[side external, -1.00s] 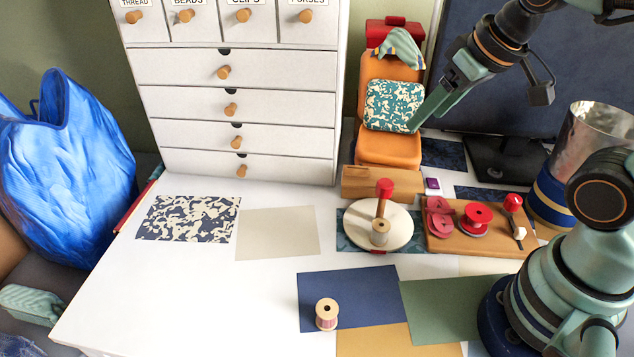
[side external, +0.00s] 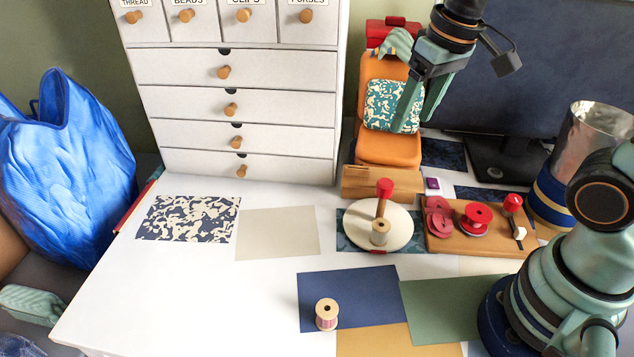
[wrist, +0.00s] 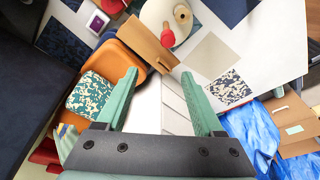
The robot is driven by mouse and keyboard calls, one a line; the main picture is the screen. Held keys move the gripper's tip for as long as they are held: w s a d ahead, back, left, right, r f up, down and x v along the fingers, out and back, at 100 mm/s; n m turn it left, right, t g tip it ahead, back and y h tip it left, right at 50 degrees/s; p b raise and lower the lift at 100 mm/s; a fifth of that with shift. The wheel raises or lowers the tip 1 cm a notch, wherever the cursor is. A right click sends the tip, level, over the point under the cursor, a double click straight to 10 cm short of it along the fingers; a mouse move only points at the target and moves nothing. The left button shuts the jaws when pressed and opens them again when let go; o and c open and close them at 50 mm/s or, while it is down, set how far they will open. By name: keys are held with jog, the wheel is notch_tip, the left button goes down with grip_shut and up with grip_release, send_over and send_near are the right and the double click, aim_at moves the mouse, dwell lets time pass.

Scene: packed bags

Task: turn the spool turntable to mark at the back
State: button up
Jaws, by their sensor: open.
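The spool turntable is a round white disc (side external: 358,228) at the right of the table. A wooden post with a red top (side external: 384,190) stands on it, leaning slightly in the picture. A pale wooden spool (side external: 380,234) stands near the front of the disc. In the wrist view the disc (wrist: 153,14), red top (wrist: 168,38) and spool (wrist: 182,15) show at the top. I cannot make out a mark at the back. My gripper (side external: 415,122) is open and empty, above and behind the turntable. Its two green fingers (wrist: 159,75) point toward the disc, apart from it.
A wooden block (side external: 368,184) stands just behind the disc. An orange chair-like stand (side external: 388,150) with a patterned cushion is behind. White drawers (side external: 280,110) stand at back left. The table's left front is mostly free.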

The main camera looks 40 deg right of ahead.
aim_at(386, 182)
jog(key=f+g, duration=0.1)
jog(key=f, duration=0.3)
jog(key=w+a+f+g, duration=0.1)
jog(key=f, duration=0.4)
jog(key=w+f, duration=0.1)
jog(key=f, duration=0.3)
jog(key=shift+a+f+m+g, duration=0.3)
jog(key=shift+a+f+g, duration=0.05)
jog(key=shift+a+g, duration=0.05)
grip_shut()
jog(key=shift+r, duration=0.1)
dwell(1.0)
